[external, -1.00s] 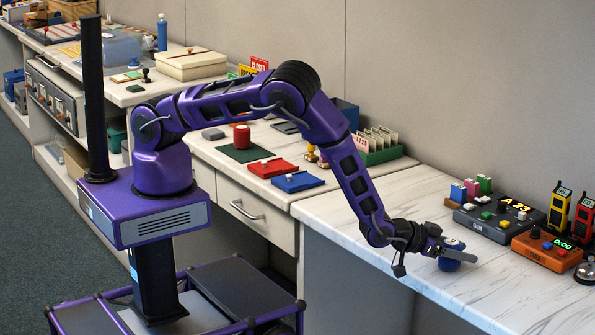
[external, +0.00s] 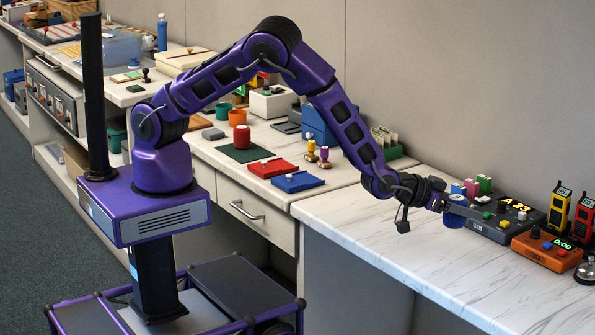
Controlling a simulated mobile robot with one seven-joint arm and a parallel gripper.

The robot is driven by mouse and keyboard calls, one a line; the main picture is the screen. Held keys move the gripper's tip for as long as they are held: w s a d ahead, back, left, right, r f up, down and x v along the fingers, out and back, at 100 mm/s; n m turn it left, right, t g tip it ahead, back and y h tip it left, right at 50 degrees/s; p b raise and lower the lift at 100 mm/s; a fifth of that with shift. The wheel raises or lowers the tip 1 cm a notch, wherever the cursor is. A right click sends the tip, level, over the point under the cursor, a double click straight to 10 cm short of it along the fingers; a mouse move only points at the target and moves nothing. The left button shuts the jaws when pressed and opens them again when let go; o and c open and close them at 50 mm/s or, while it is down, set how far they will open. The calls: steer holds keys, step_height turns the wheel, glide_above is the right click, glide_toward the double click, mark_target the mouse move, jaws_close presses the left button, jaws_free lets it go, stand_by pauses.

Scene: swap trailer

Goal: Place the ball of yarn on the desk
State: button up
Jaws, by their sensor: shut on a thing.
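My gripper (external: 455,209) is at the right, shut on a small blue rounded object (external: 454,220) with a paler top. I cannot tell from its surface whether this is the ball of yarn; no other clear ball of yarn shows. The gripper holds it above the white marbled desk (external: 385,221), in front of the grey device, apart from the desktop as far as I can see. The fingers partly cover the object.
A grey device with a lit display (external: 497,218) stands just behind the gripper. An orange timer (external: 547,250), a silver bell (external: 586,271) and yellow and red handsets (external: 560,206) are at the right. The desk's front left is bare.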

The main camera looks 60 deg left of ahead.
step_height(320, 180, up, 5)
steer(key=shift+r, duration=0.1)
steer(key=w+a+f+n+y, duration=0.1)
steer(key=w+a, duration=0.9)
steer(key=a, duration=0.3)
steer(key=w+a+f, duration=0.1)
steer(key=w+a, duration=1)
steer(key=a, duration=0.2)
steer(key=w+a, duration=0.3)
steer(key=a, duration=1.2)
steer(key=n+t+y+b, duration=0.1)
steer(key=n+y+b, duration=0.1)
steer(key=y, duration=0.1)
glide_above(294, 149)
step_height(294, 149, down, 9)
steer(key=shift+s+d+f, duration=0.1)
steer(key=shift+f, duration=2.25)
